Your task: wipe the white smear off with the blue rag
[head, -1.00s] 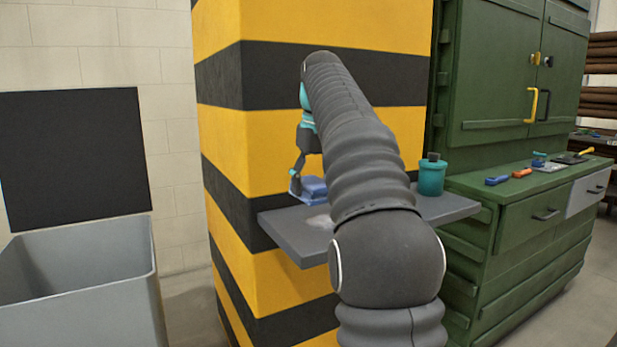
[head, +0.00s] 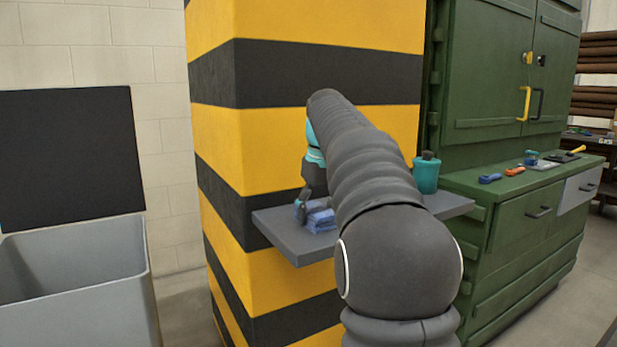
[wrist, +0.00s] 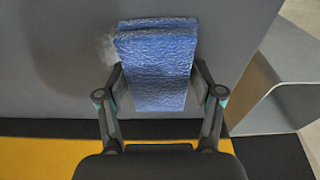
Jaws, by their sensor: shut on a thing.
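The blue rag (wrist: 158,70) is folded and sits between the fingers of my gripper (wrist: 160,95), which is shut on it. In the head view the rag (head: 321,219) is at the grey shelf (head: 285,238), low over its surface or on it; I cannot tell if it presses down. The white smear (wrist: 106,50) shows as a pale patch by the rag's upper left edge in the wrist view, partly covered by the rag. In the head view I cannot make out the smear. My arm hides part of the shelf.
A teal canister (head: 426,175) stands at the shelf's back right. The shelf is on a yellow and black striped pillar (head: 300,150). A grey bin (head: 75,290) stands at left. A green cabinet (head: 520,225) with small tools on top is at right.

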